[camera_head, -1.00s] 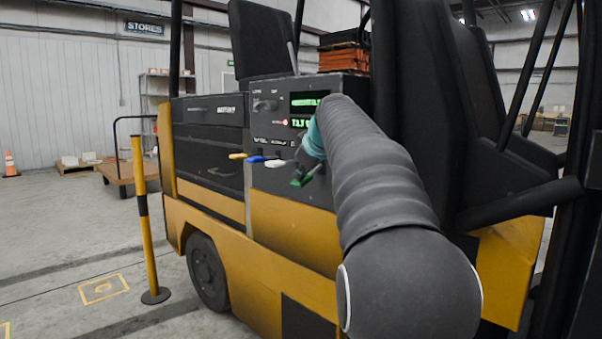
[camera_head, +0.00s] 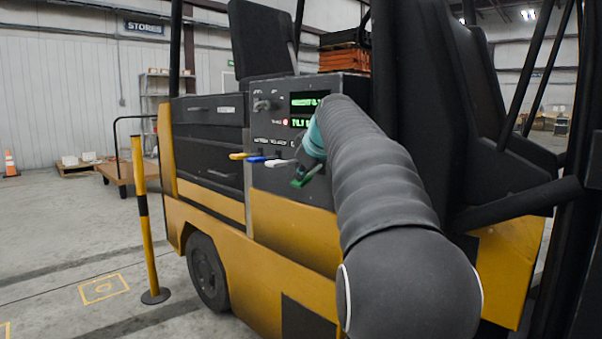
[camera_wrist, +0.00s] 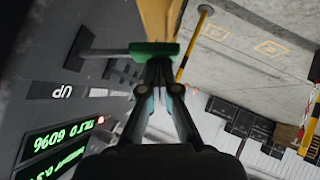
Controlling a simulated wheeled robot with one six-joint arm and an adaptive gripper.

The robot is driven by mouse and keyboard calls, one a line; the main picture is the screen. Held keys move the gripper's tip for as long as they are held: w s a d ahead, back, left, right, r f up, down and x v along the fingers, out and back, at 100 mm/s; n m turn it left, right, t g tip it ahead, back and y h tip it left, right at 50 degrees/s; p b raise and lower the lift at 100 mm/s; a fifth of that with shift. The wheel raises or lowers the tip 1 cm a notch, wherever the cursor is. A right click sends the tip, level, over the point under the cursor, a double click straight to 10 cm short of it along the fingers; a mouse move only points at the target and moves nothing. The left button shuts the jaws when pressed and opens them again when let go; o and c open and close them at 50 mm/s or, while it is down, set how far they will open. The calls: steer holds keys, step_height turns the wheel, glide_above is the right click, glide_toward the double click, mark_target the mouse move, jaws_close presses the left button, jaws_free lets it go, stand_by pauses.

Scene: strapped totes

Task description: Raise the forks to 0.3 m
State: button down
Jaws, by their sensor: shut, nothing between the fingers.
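The forklift's side panel (camera_head: 270,187) carries a row of levers: yellow (camera_head: 239,155), blue (camera_head: 257,159), white (camera_head: 280,163) and green (camera_head: 302,181). My gripper (camera_wrist: 157,64) is shut with nothing between its fingers. In the wrist view, its tips are at the green lever's handle (camera_wrist: 154,48) and seem to touch its side. In the head view my arm hides the gripper's tips and part of the panel. Two green-lit displays (camera_head: 309,102) sit above the levers; their figures are too blurred to read surely. The forks are not in view.
A yellow-black post (camera_head: 143,215) stands on the floor left of the forklift. A cart (camera_head: 128,170) and shelving (camera_head: 153,100) are behind it. A dark seat (camera_head: 262,40) rises above the panel. The floor at left is mostly clear.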

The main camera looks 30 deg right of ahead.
steer(key=shift+d+f, duration=0.1)
steer(key=shift+f, duration=0.3)
steer(key=s+a+r+p, duration=0.2)
steer(key=s+r+p, duration=0.2)
steer(key=s+r, duration=0.4)
step_height(320, 180, up, 3)
steer(key=shift+r, duration=0.1)
stand_by(0.7)
